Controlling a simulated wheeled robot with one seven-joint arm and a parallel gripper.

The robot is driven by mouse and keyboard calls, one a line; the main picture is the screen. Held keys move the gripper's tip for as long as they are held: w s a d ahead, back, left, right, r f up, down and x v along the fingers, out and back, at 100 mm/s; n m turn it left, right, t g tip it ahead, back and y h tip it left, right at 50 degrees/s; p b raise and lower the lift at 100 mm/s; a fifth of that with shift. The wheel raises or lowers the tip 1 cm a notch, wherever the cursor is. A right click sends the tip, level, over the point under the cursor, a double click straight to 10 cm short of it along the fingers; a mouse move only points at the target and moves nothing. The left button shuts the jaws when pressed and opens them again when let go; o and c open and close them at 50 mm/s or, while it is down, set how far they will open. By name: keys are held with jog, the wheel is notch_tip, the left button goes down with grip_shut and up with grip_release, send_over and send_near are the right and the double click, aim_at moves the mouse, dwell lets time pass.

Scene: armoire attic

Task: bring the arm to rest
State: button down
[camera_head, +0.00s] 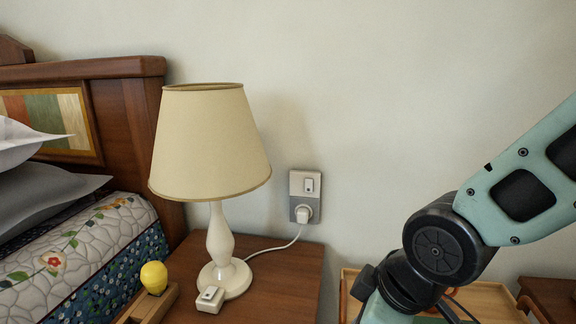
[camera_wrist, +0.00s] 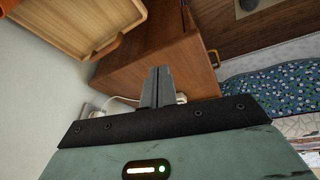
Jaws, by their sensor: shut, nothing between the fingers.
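My gripper (camera_wrist: 157,87) shows in the wrist view, its two grey fingers together and empty. The fingers appear in front of the side of the wooden nightstand (camera_wrist: 145,60); I cannot tell how far apart they are. In the head view my green arm comes in from the right and bends down at a black joint, and my gripper is below the picture or hidden. The nightstand (camera_head: 285,270) also shows there, left of my arm.
A cream lamp (camera_head: 210,150) stands on the nightstand, its cord running to a wall outlet (camera_head: 305,195). A bed (camera_head: 70,240) is at left. A wooden tray (camera_head: 485,300) lies behind my arm.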

jog(key=s+d+r+m+g+h, duration=0.2)
jog(key=s+d+m+g, duration=0.15)
jog(key=s, duration=0.75)
notch_tip(320, 180, up, 30)
jog(key=p, duration=3)
jog(key=shift+w+m+p, duration=0.35)
jog(key=shift+w+m, duration=0.1)
